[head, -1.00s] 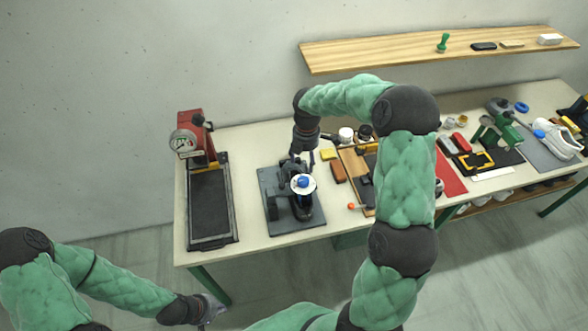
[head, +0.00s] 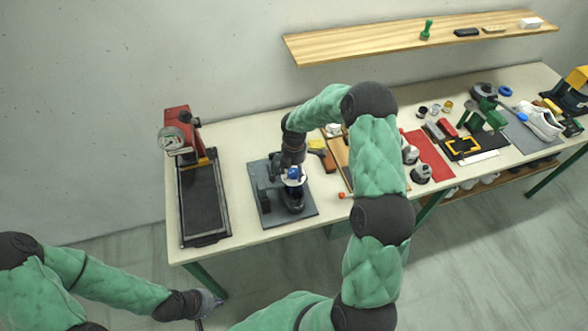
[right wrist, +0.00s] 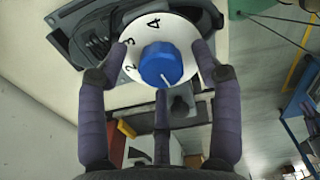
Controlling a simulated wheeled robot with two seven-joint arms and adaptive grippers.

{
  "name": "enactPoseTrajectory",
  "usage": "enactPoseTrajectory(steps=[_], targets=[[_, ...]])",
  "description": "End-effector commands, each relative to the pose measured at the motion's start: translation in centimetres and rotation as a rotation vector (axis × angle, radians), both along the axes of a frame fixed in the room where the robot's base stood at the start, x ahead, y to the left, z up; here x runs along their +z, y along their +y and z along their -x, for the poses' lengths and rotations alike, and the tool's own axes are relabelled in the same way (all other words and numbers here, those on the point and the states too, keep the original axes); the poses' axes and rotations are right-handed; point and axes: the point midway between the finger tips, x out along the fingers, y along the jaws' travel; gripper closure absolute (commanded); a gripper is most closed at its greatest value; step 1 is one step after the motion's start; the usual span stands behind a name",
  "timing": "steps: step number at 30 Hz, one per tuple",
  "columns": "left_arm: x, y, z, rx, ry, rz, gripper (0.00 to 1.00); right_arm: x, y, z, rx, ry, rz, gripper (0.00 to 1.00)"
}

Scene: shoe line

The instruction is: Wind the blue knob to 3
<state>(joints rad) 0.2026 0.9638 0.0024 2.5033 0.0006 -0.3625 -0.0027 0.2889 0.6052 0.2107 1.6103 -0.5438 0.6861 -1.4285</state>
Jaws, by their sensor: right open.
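The blue knob (right wrist: 161,64) sits in the middle of a white dial (right wrist: 166,33) in the right wrist view; the numerals 2, 3 and 4 show along its left and top. In the head view the blue knob (head: 293,173) is on top of a dark machine (head: 292,199) on a grey base plate. My right gripper (right wrist: 160,48) is open, its fingers on either side of the knob, apart from it.
A red device with a gauge (head: 172,140) and a black belt bed (head: 204,205) stands left of the machine. Tools, a red mat (head: 428,158) and white shoes (head: 538,120) lie to the right. A wooden shelf (head: 350,48) is on the wall.

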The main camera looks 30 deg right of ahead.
Motion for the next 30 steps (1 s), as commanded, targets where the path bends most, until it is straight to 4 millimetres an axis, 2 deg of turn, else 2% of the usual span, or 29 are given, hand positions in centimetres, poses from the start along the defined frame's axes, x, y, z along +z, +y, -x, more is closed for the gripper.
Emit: enactPoseTrajectory(steps=[3, 9, 30], targets=[[0.00, 0.00, 0.00, 0.000, 0.000, 0.000, 1.00, 0.01, 0.01, 0.01, 0.000, 0.000, 0.000, 0.37], [0.00, 0.00, -0.01, 0.000, 0.000, 0.000, 1.00, 0.02, 0.00, 0.02, 0.000, 0.001, 0.000, 0.90], [-0.89, 0.00, 0.00, 0.000, 0.000, 0.000, 1.00, -0.04, -0.12, 0.03, -0.088, 0.001, 0.002, 0.91]])
